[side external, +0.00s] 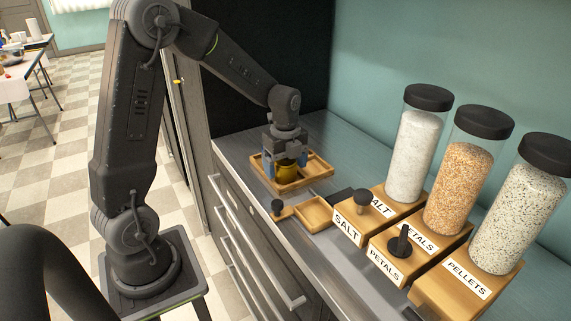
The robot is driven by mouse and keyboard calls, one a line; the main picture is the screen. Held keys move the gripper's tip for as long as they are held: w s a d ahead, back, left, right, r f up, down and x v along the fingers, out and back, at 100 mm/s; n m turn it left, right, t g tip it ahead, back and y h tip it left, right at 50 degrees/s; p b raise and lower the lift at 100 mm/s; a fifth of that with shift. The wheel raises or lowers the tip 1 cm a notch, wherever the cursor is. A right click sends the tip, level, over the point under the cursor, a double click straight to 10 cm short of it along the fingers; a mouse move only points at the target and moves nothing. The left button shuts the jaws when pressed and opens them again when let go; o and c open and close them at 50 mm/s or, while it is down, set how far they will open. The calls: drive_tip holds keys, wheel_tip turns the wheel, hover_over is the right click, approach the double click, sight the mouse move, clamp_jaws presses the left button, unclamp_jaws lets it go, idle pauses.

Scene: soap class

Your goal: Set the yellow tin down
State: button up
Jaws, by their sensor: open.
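The yellow tin (287,172) is in the wooden tray (309,181) on the metal counter. It seems to stand upright, in the near left part of the tray. My gripper (286,162) points down right over the tin, with its blue-sided fingers on either side of the tin's top. The jaws are open. The upper part of the tin is hidden by my gripper, and I cannot tell whether the fingers touch it.
A small wooden tray (314,213) and a dark-knobbed stamp (278,208) are in front. Wooden SALT (346,228) and PETALS (384,262) boxes stand right. Tall filled jars (412,155) with black lids line the wall. Some counter behind the tray is bare.

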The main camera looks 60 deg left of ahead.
wheel_tip(320, 180, up, 12)
drive_tip(key=shift+r, duration=0.1)
drive_tip(key=s+d+r+n+t, duration=0.2)
drive_tip(key=s+d+n+t, duration=0.3)
drive_tip(key=s+d+n, duration=0.8)
drive_tip(key=shift+s+d+n+t, duration=0.35)
drive_tip(key=shift+s+n, duration=1.45)
drive_tip(key=shift+n, duration=0.7)
